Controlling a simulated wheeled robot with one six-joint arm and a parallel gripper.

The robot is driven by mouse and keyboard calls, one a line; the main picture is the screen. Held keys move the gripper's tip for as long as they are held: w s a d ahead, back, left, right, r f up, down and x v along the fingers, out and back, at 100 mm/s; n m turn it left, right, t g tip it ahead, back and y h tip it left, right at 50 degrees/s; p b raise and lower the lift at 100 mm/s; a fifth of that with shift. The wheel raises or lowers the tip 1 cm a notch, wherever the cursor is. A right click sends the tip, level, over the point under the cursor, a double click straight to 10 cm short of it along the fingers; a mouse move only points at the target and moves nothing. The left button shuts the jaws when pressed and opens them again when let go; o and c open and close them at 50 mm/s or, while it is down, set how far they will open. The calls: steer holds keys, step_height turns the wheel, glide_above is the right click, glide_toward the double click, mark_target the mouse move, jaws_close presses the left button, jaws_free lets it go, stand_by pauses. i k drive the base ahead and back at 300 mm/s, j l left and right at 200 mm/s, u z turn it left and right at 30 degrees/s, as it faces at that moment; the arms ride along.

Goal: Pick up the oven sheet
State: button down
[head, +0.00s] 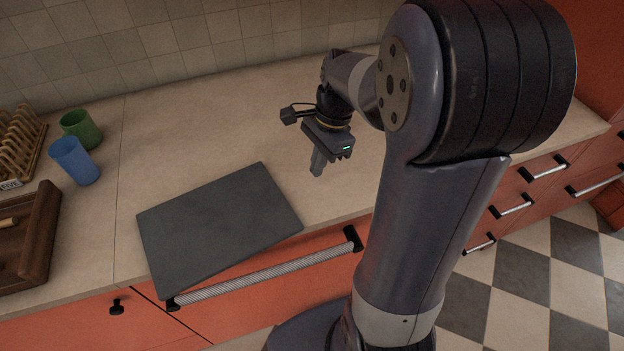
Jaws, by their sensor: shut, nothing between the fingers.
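The oven sheet (215,228) is a flat, dark grey rectangle in the head view. It lies at an angle on the beige counter, and its near edge sticks out past the counter's front edge. My gripper (317,172) points down above the counter, to the right of the sheet's far right corner. Its fingers are shut and hold nothing. It is apart from the sheet.
A blue cup (75,162), a green cup (81,129), a wooden rack (20,140) and a dark wooden tray (42,235) stand at the left. A towel-rail-like handle (265,277) runs along the front below the sheet. The counter (190,120) behind the sheet is clear.

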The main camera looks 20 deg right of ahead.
mark_target(190, 238)
steer(key=k, duration=1)
steer(key=i+j+u, duration=0.1)
steer(key=i+j, duration=0.1)
